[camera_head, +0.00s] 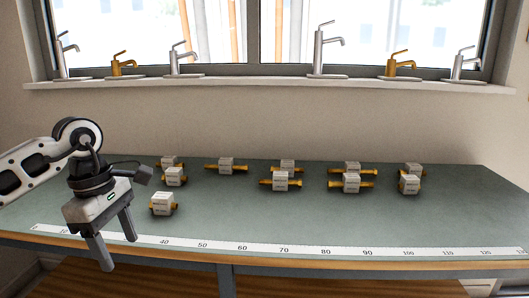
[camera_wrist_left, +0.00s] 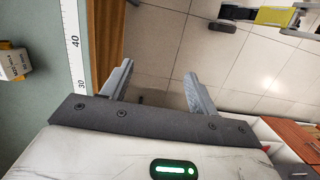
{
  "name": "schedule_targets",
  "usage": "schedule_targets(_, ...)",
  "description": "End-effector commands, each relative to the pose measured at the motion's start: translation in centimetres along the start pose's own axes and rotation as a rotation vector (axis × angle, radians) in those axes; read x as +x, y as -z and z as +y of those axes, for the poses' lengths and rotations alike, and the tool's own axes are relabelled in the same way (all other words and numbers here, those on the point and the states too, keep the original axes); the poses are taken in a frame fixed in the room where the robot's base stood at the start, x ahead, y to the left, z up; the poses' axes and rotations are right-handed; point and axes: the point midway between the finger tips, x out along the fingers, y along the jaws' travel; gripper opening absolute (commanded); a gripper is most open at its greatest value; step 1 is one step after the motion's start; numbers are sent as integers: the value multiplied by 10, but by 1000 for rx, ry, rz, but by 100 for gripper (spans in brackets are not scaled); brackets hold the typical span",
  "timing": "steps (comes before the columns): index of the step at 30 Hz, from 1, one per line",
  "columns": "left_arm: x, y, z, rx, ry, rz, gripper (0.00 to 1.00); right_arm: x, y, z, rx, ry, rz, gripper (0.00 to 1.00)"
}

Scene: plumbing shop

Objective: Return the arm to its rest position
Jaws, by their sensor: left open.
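My left arm comes in from the left in the head view. My left gripper (camera_head: 117,252) is open and empty, with its fingers pointing down over the front left edge of the workbench (camera_head: 250,215). In the left wrist view the open fingers of my left gripper (camera_wrist_left: 157,90) show with the tiled floor beyond them. No object is between the fingers. The nearest thing is a boxy white-and-brass fitting (camera_head: 162,204), to the right of the gripper and apart from it. My right gripper does not show.
Several more fittings, such as one with a long brass pipe (camera_head: 351,183), stand in rows on the bench. A measuring strip (camera_head: 285,249) runs along its front edge. Faucets, such as a tall chrome one (camera_head: 320,50), stand on the windowsill (camera_head: 250,84). The bench's right front is clear.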

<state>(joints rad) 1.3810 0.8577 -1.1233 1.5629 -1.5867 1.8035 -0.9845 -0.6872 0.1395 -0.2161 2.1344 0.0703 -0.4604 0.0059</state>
Motion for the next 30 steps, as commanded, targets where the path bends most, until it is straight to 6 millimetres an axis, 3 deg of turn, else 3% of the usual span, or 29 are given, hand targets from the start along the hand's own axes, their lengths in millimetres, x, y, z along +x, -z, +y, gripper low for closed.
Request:
schedule_targets(8, 48, -74, -9, 3, 48, -280, 60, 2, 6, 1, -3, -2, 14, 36)
schedule_targets(11, 65, -112, -19, -22, 88, -438, 60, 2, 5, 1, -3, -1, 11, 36)
schedule_targets(14, 79, -165, -36, -90, 162, -671, 60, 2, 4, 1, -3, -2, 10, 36)
schedule_targets(15, 82, -190, -45, -143, 211, -797, 60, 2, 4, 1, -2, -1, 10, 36)
schedule_targets(18, 74, -245, -63, -348, 368, -1138, 60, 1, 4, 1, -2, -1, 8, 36)
schedule_targets(21, 56, -272, -67, -633, 559, -1450, 60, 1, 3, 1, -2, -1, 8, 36)
schedule_targets(23, 48, -274, -62, -837, 686, -1615, 60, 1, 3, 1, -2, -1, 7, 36)
schedule_targets(26, 49, -258, -48, -1228, 913, -1844, 60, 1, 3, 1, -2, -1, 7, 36)
schedule_targets(29, 75, -222, -37, -1677, 1147, -2003, 60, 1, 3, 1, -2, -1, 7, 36)
schedule_targets(30, 93, -205, -36, -1872, 1242, -2043, 60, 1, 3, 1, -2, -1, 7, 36)
